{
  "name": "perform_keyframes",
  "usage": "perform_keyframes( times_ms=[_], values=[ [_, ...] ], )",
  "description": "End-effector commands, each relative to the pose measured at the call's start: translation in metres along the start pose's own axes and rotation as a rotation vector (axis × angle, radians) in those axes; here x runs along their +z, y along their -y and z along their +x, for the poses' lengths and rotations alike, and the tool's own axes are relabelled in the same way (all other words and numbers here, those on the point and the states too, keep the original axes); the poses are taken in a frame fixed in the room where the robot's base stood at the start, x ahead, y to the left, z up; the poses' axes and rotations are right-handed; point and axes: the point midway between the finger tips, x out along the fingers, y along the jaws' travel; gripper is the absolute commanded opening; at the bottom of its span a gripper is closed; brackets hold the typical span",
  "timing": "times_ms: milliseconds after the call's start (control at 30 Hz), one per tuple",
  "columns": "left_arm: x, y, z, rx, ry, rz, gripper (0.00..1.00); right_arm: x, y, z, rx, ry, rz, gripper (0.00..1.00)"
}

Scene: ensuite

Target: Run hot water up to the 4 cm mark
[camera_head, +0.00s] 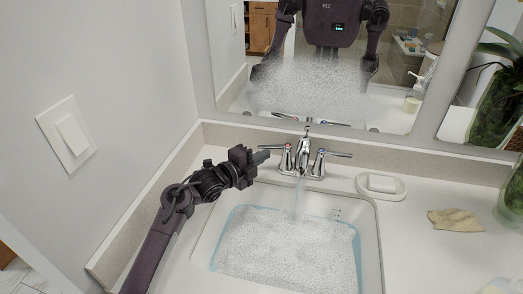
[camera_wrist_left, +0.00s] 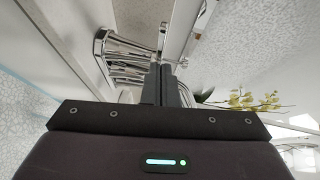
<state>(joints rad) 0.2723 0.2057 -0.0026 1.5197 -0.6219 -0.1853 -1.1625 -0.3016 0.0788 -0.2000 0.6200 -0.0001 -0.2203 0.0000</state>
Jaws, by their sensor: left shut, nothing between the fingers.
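The chrome tap (camera_head: 304,158) stands behind the sink, with a left lever handle (camera_head: 276,147) and a right lever handle (camera_head: 337,154). A thin stream of water (camera_head: 296,200) falls from the spout. The sink basin (camera_head: 371,235) holds bluish water covered by white foam (camera_head: 285,250). Small marks (camera_head: 336,213) show on its back wall, too small to read. My left gripper (camera_head: 264,156) is shut and empty beside the left handle; contact cannot be told. In the left wrist view its fingers (camera_wrist_left: 162,84) are together, with the chrome tap (camera_wrist_left: 122,50) behind them. My right gripper is out of view.
A soap dish (camera_head: 381,187) stands right of the tap, and a beige cloth (camera_head: 455,219) lies farther right. A plant (camera_head: 497,90) is at the right edge. The mirror (camera_head: 390,110) rises behind the counter, partly fogged. A wall with a switch (camera_head: 68,137) bounds the left.

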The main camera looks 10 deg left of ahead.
Motion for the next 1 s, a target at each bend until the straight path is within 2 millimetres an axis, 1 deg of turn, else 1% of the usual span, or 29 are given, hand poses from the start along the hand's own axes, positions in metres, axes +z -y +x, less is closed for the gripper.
perform_keyframes(
  times_ms=[100,200,600,667,800,900,1000],
  values=[
    [0.007,0.001,0.007,-0.001,0.0,-0.001,0.0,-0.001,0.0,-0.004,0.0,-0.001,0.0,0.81],
    [0.011,0.001,0.011,0.0,0.0,0.0,0.0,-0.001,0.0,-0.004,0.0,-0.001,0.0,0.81],
    [0.013,-0.001,0.012,0.0,0.0,0.001,0.0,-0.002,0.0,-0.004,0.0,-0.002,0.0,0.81],
    [0.015,-0.002,0.013,0.0,0.0,0.003,0.0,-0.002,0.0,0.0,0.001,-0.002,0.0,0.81],
    [0.025,-0.004,0.017,0.0,0.0,0.008,0.0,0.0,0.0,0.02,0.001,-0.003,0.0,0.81],
    [0.032,-0.002,0.021,0.0,0.0,0.006,0.0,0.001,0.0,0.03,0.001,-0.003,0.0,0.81],
    [0.035,0.001,0.023,-0.001,0.001,0.003,0.0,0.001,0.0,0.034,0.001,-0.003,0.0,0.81]
  ],
)
